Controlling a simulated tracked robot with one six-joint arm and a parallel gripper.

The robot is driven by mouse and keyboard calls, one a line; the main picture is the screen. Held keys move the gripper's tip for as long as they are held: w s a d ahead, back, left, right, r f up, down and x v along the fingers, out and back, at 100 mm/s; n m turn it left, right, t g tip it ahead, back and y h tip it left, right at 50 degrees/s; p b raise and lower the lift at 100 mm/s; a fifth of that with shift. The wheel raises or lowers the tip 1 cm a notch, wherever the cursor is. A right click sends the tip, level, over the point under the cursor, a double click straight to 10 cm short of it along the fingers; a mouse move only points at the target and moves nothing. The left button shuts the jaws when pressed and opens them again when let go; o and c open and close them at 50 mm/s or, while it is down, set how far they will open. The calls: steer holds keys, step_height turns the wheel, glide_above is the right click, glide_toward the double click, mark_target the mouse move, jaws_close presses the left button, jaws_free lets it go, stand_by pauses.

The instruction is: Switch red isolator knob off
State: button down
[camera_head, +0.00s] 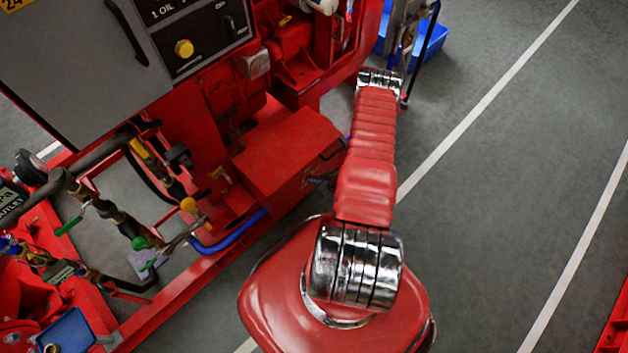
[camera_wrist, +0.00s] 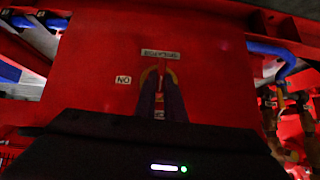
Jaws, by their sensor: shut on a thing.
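A red panel (camera_wrist: 100,60) fills the middle of the wrist view. It carries an upside-down label (camera_wrist: 160,54) that seems to read ISOLATOR, and an upside-down ON label (camera_wrist: 123,79) to the left. My gripper (camera_wrist: 160,78) points at the panel below the upper label, its two dark fingers close together. The red isolator knob (camera_wrist: 160,93) shows as a narrow strip between the fingers, which are shut on it. The fingers hide most of it, so its exact angle is hard to tell. Another small label (camera_wrist: 159,115) is partly hidden between the fingers. The head view does not clearly show the knob.
In the head view, the red pumpset frame has a grey control panel (camera_head: 75,50) with a yellow button (camera_head: 184,48). A red box (camera_head: 285,150) sits left of my arm. Blue pipes (camera_wrist: 270,50) run right of the panel in the wrist view. The grey floor (camera_head: 520,140) at right is open.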

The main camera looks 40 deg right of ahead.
stand_by(0.3)
steer(key=c, duration=1.8)
jaws_free()
steer(key=shift+c, duration=0.2)
steer(key=v, duration=1.3)
steer(key=shift+s+r, duration=0.25)
steer(key=shift+s, duration=0.05)
